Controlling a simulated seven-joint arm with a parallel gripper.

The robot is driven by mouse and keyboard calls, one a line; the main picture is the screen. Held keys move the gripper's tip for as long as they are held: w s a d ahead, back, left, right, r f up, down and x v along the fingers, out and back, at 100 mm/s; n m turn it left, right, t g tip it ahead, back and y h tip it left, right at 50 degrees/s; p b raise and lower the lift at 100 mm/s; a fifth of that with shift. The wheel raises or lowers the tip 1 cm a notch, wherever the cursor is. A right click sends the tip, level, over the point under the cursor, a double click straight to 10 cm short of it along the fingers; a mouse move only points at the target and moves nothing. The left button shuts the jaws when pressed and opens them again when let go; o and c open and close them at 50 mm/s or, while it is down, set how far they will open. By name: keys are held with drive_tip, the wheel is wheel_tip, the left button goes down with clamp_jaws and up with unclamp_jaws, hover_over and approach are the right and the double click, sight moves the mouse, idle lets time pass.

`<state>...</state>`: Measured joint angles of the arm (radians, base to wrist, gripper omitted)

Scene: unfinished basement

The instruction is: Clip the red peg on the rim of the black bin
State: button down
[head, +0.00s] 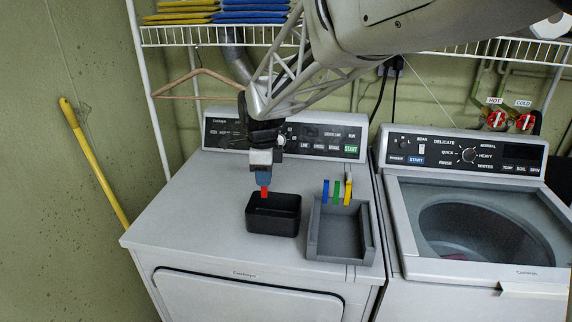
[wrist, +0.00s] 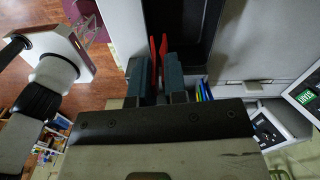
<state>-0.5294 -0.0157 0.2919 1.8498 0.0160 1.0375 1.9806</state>
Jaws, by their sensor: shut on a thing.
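The red peg (head: 264,191) is held pointing down between the fingers of my gripper (head: 264,176). In the wrist view the peg (wrist: 154,62) shows as two thin red prongs between the blue-grey fingertips (wrist: 157,78). The black bin (head: 272,225) is an open rectangular box standing on the left machine's top. It also shows in the wrist view (wrist: 185,25), ahead of the fingers. In the head view the peg's lower end overlaps the bin's back rim, left of its middle. I cannot tell whether the peg touches or straddles the rim.
A grey tray (head: 313,243) stands just right of the bin. Blue (head: 325,191), green (head: 336,193) and yellow (head: 348,191) pegs stand at its back edge. A control panel (head: 330,141) rises behind. The machine top left of the bin is clear.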

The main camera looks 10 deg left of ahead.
drive_tip(key=s, duration=0.1)
drive_tip(key=s+a+m, duration=0.1)
drive_tip(key=shift+s+a, duration=0.3)
drive_tip(key=shift+f, duration=0.3)
idle(0.4)
drive_tip(key=shift+f, duration=2.95)
drive_tip(key=shift+f, duration=0.2)
drive_tip(key=c, duration=1.1)
unclamp_jaws()
drive_tip(key=shift+r, duration=0.15)
